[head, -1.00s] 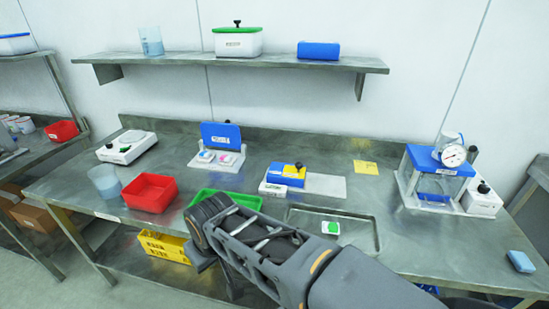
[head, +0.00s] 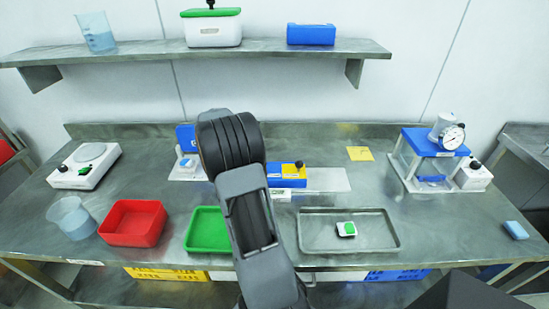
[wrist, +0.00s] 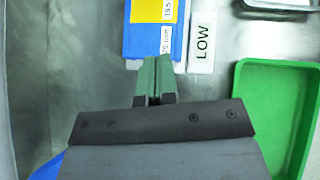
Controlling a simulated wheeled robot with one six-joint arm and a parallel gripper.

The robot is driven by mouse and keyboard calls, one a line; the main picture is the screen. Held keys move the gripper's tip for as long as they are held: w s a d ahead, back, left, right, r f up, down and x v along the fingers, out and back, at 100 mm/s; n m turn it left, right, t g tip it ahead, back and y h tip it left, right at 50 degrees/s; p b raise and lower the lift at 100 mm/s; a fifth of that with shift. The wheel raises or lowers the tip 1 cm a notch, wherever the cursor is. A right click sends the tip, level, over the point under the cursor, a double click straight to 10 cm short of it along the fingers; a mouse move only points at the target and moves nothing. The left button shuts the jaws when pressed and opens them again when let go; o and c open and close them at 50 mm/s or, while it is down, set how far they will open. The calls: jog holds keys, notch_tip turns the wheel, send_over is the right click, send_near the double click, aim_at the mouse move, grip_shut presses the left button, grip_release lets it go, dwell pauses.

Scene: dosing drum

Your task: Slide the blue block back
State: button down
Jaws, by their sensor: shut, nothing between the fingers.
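The blue block (head: 294,182) has a yellow top and a black knob and sits on a pale plate (head: 328,180). Its left part is behind my arm in the head view. In the wrist view the blue block (wrist: 143,40) fills the top middle, with "75 mm" and "19.5" labels. My gripper (wrist: 154,62) is shut and empty, with its fingertips at the block's near end in that view; I cannot tell whether they touch. In the head view my fingers are hidden behind my arm. A white "LOW" label (wrist: 202,42) lies beside the block.
A green tray (head: 202,232) and a red tray (head: 133,222) stand at the front left. A hinged blue-lidded box (head: 186,138) is left of my arm. A metal tray (head: 320,240) lies front right, a gauge press (head: 430,160) farther right. A shelf (head: 260,52) runs above.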

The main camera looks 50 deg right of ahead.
jog(key=p, duration=0.1)
send_near(288, 172)
jog(key=x, duration=0.4)
jog(key=shift+s, duration=0.25)
jog(key=shift+s+d+r+p, duration=0.2)
jog(key=shift+s+d+p, duration=0.2)
jog(key=shift+s+d, duration=0.4)
jog(key=shift+s+d+r, duration=0.15)
jog(key=shift+s+d, duration=0.35)
jog(key=shift+d, duration=0.2)
jog(key=shift+s, duration=0.1)
